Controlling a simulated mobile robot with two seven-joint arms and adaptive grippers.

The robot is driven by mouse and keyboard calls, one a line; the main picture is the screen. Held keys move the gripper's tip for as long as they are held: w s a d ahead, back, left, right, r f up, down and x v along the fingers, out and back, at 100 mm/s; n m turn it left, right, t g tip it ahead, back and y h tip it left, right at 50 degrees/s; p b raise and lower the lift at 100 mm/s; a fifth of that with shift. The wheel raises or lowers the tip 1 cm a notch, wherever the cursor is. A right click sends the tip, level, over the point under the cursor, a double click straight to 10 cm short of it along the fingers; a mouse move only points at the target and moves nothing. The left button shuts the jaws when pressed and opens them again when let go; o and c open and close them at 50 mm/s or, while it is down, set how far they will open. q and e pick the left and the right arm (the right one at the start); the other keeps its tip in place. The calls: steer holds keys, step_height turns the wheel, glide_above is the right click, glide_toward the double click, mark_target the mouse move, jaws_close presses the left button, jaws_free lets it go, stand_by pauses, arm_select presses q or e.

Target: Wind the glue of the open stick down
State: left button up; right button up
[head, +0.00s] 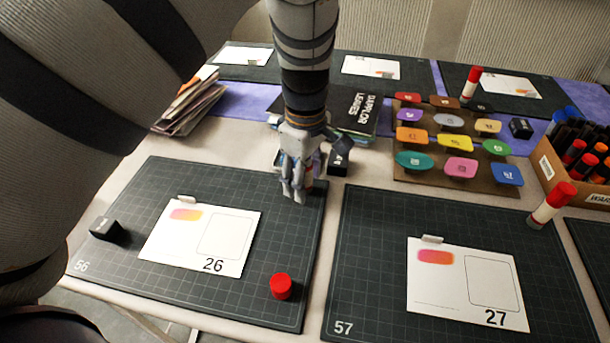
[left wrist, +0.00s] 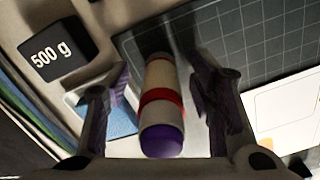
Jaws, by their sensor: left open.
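The open glue stick (left wrist: 160,75) has a pale body, a red band and purple glue (left wrist: 162,140) showing at its bare end. It stands by the far right corner of mat 56 (head: 240,308). My left gripper (head: 293,192) is over it, pointing down. In the left wrist view the fingers are apart, one on each side of the stick, with gaps visible. In the head view the gripper mostly hides the stick. A red cap (head: 281,287) lies on the front right of mat 56. My right gripper is out of view.
A black 500 g block (head: 340,162) and a dark book (head: 355,108) are close behind the gripper. Card 26 (head: 180,245) and a black block (head: 106,230) lie on mat 56.

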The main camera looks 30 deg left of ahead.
arm_select(q)
steer(key=m, duration=1.4)
steer(key=shift+d+m, duration=0.1)
steer(key=shift+m, duration=0.2)
steer(key=m, duration=0.9)
steer(key=shift+m, duration=0.4)
steer(key=m, duration=0.5)
steer(key=shift+s, duration=0.1)
steer(key=c, duration=1.2)
